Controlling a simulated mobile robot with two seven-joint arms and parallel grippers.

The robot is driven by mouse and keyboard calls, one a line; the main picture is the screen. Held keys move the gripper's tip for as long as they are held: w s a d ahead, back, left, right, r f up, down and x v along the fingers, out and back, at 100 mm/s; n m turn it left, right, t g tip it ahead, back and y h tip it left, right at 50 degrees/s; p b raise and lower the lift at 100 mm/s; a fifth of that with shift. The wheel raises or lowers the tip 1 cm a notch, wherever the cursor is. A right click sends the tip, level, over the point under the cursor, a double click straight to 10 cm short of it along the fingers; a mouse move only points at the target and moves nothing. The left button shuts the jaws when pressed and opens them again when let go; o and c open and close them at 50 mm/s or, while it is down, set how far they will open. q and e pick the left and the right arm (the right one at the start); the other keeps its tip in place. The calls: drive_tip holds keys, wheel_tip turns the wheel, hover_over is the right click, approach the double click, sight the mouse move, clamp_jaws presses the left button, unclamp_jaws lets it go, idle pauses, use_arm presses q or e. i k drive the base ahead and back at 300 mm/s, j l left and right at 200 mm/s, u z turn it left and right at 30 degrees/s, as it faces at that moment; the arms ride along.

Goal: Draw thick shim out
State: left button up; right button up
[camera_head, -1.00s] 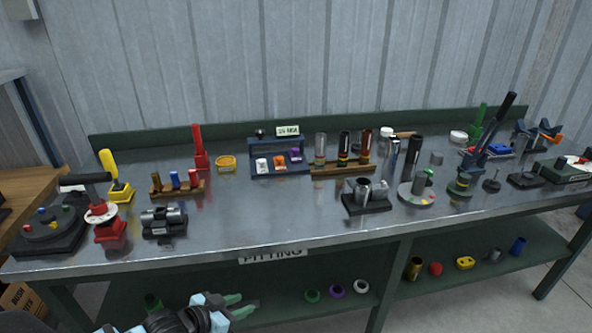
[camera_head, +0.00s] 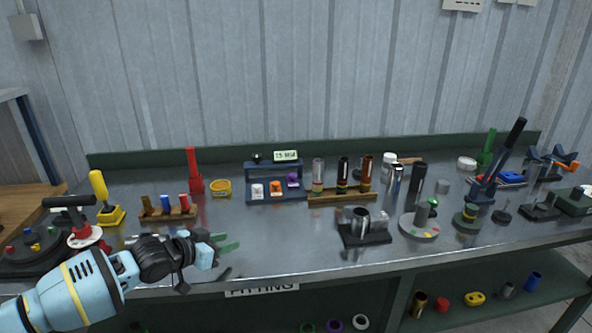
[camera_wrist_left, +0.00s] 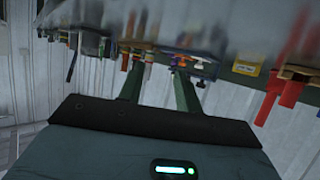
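A dark blue rack (camera_head: 262,170) stands at the back middle of the bench under a small label too blurred to read. It holds a white piece (camera_head: 258,190), an orange piece (camera_head: 275,187) and a purple piece (camera_head: 292,180). They may be the shims; I cannot tell which is thick. My left gripper (camera_head: 228,241) is over the bench's front part, in front of the rack and to its left. Its green fingers are apart and empty. In the left wrist view the tilted fingers (camera_wrist_left: 157,80) show apart, with blurred bench things beyond. My right gripper is out of view.
A wooden rack of tubes (camera_head: 335,196) stands right. A metal fixture (camera_head: 362,238) is in front of it. Bench (camera_head: 290,240) is clear before the blue rack.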

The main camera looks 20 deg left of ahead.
sight(294, 184)
drive_tip(key=i, duration=1.05)
